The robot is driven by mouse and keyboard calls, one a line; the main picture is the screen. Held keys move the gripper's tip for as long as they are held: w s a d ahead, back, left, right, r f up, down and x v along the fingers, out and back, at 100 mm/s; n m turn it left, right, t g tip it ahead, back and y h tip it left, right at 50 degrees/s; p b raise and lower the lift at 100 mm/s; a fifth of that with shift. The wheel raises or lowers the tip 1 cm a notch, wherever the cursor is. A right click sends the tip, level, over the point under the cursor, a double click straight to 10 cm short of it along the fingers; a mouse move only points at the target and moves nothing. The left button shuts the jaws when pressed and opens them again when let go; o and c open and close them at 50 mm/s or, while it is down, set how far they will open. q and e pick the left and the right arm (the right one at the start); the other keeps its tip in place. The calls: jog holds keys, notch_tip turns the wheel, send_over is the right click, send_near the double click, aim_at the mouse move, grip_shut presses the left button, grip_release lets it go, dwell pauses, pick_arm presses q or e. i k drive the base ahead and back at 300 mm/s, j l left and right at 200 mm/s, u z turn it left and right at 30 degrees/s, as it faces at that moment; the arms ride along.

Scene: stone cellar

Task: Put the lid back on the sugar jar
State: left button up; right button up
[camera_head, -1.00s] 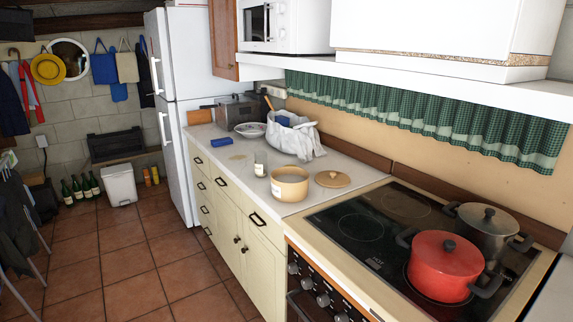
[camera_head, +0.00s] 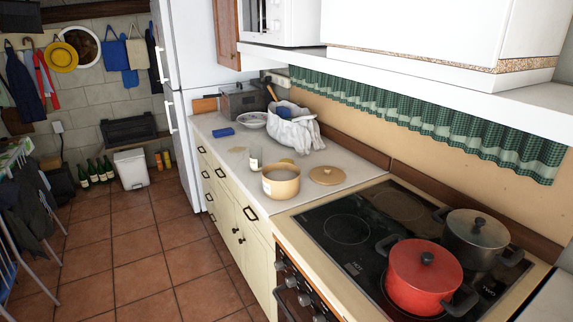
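The likely sugar jar (camera_head: 281,187) is a round, tan, open-topped pot with a pale label on its side. It stands upright on the white counter, near the hob's left edge. A flat round tan lid with a small knob (camera_head: 327,176) lies on the counter just to the right of the jar, apart from it. What is inside the jar is too unclear to tell. Neither of my grippers shows in the head view.
A small glass jar (camera_head: 256,160) stands behind the sugar jar at left. A white bag (camera_head: 292,133), a plate (camera_head: 252,120) and a blue item (camera_head: 222,132) are farther back. A red pot (camera_head: 424,278) and grey pot (camera_head: 474,239) stand on the hob. The tiled floor before the drawers is clear.

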aim_at(255, 152)
jog(key=i+j+z, duration=0.1)
jog(key=z, duration=0.55)
jog(key=i+j+z, duration=0.35)
jog(key=j, duration=0.3)
jog(key=i+j+z, duration=0.2)
jog(key=j, duration=0.15)
jog(key=i+j+z, duration=0.2)
jog(key=j, duration=0.2)
jog(key=i+j, duration=0.15)
jog(key=j, duration=0.3)
jog(key=i+j, duration=0.1)
jog(key=j, duration=0.3)
jog(key=i+j+z, duration=0.1)
jog(key=j, duration=0.35)
jog(key=i+j, duration=0.15)
jog(key=j, duration=0.25)
jog(key=i+j, duration=0.1)
jog(key=j, duration=0.35)
jog(key=i+j+z, duration=0.1)
jog(key=j, duration=0.35)
jog(key=i+j, duration=0.1)
jog(key=j, duration=0.3)
